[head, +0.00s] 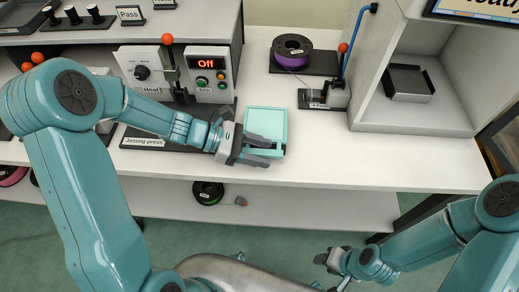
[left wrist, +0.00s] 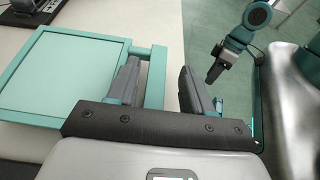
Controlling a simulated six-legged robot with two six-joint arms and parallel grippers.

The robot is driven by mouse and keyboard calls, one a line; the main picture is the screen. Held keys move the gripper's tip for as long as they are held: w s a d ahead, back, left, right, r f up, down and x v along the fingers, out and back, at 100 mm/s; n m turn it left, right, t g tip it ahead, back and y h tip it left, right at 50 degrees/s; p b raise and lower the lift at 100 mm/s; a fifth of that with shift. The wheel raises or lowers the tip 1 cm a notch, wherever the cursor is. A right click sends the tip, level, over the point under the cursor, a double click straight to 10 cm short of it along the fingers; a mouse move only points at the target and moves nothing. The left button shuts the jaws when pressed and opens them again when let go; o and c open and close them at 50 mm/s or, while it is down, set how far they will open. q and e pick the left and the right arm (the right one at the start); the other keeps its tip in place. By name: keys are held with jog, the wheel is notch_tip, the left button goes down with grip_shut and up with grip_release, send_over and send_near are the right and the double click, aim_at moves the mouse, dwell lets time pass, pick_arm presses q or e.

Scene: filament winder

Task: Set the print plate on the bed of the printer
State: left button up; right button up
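The print plate (head: 265,125) is a flat teal square with a raised rim, lying on the white worktop. In the left wrist view the plate (left wrist: 65,75) shows a bar handle (left wrist: 156,75) along its right side. My left gripper (head: 272,154) is at the plate's near edge. In the wrist view its fingers (left wrist: 160,85) are apart, with the handle bar between them and a gap to the right finger. The printer (head: 430,112) is the grey open-fronted box at right, with a dark bed (head: 408,82) inside. My right gripper (head: 332,262) is low, away from the worktop; its opening is unclear.
The joining press (head: 175,138) stands left of the plate, under my left forearm. A purple spool (head: 292,47) and a small lever device (head: 325,97) with a red knob stand behind the plate. Worktop (head: 400,160) is clear in front of the printer.

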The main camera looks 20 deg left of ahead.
pick_arm(q)
jog(key=shift+s+r, duration=0.1)
jog(key=shift+a, duration=0.1)
jog(key=v, duration=1.6)
jog(key=shift+s+b, duration=0.25)
jog(key=shift+b, duration=0.05)
dwell(0.7)
